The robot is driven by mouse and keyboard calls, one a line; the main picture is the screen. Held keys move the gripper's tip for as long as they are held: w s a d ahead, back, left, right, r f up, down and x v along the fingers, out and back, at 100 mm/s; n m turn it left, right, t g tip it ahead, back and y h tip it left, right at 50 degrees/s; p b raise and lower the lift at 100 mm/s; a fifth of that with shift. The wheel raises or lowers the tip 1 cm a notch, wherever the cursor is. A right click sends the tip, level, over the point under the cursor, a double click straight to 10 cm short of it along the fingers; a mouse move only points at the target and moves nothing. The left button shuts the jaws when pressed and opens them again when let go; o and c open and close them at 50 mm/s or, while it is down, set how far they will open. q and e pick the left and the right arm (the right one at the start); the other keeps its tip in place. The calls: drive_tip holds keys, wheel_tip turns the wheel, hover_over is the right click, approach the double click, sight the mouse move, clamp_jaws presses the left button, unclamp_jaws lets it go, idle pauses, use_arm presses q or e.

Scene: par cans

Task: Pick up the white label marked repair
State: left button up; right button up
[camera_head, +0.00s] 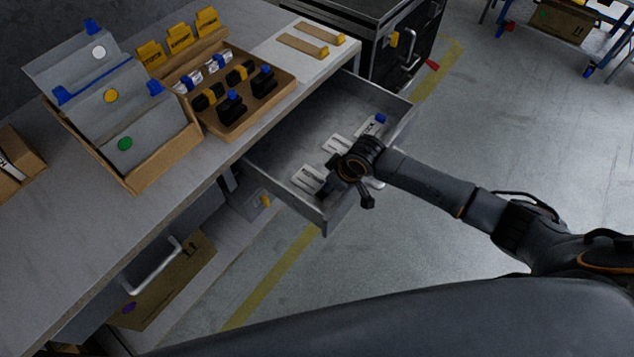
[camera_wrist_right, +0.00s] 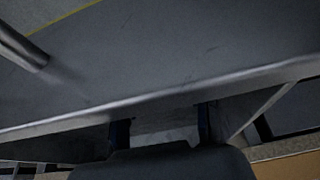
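Several white labels lie in an open grey drawer (camera_head: 280,155) in the head view. One label (camera_head: 369,128) has a blue tab, another (camera_head: 334,144) lies near my gripper, and one (camera_head: 308,180) lies near the front. The printing is too small for me to tell which is marked repair. My right gripper (camera_head: 357,180) is over the drawer and hides part of its contents. In the right wrist view its two fingers (camera_wrist_right: 162,128) stand apart, with a pale surface between them; I see nothing clearly gripped. My left gripper is not in view.
The workbench (camera_head: 85,235) carries a cardboard tray (camera_head: 238,133) of black, yellow and blue items, yellow-tabbed dividers (camera_head: 180,40) and a grey-panelled box (camera_head: 165,158). A black cabinet (camera_head: 385,50) stands behind the drawer.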

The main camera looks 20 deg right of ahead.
drive_tip(key=c, duration=0.4)
drive_tip(key=shift+c, duration=0.2)
drive_tip(key=shift+r, duration=0.1)
